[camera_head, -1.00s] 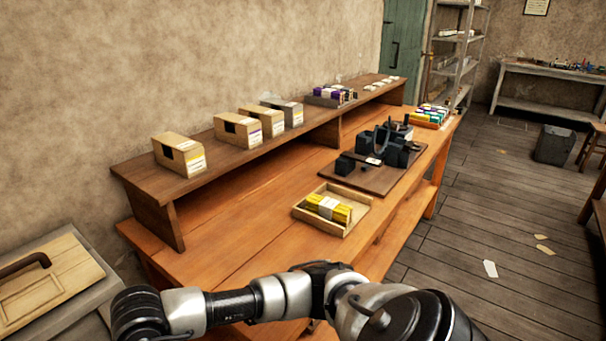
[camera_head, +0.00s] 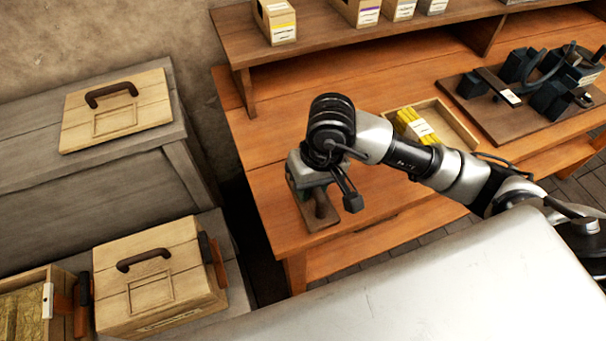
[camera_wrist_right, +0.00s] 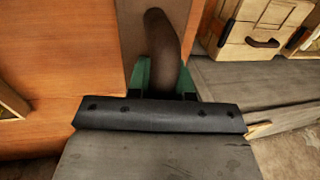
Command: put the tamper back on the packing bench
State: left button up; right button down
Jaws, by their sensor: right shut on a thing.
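The tamper (camera_head: 323,218) has a flat brown base and an upright rounded brown handle. It is at the front left corner of the orange wooden packing bench (camera_head: 262,150). My right gripper (camera_head: 319,197) is shut on its handle from above. In the right wrist view the green fingers (camera_wrist_right: 164,78) sit on either side of the handle (camera_wrist_right: 160,40), with the brown base behind it. I cannot tell whether the base touches the bench top or hovers just above it. My left gripper is not in view.
A tray with yellow bundles (camera_head: 430,125) and a dark board with black fittings (camera_head: 500,110) lie further right. A raised shelf (camera_head: 350,45) with cartons runs along the back. Left of the bench are a wooden lid (camera_head: 125,118) and a handled box (camera_head: 165,285). Bench top around the tamper is bare.

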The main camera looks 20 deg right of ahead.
jog(key=w+f, duration=0.1)
jog(key=w, duration=0.1)
jog(key=w+f+p, duration=0.1)
jog(key=w, duration=0.1)
jog(key=w+f, duration=0.2)
jog(key=w, duration=0.1)
jog(key=shift+a, duration=0.2)
jog(key=shift+w+f+p, duration=0.3)
jog(key=shift+w+f, duration=0.05)
jog(key=shift+w, duration=0.05)
notch_tip(320, 180, down, 3)
jog(key=shift+f+p, duration=0.1)
jog(key=shift+p, duration=0.5)
jog(key=shift+f, duration=0.3)
jog(key=shift+f, duration=0.2)
jog(key=c, duration=1)
grip_release()
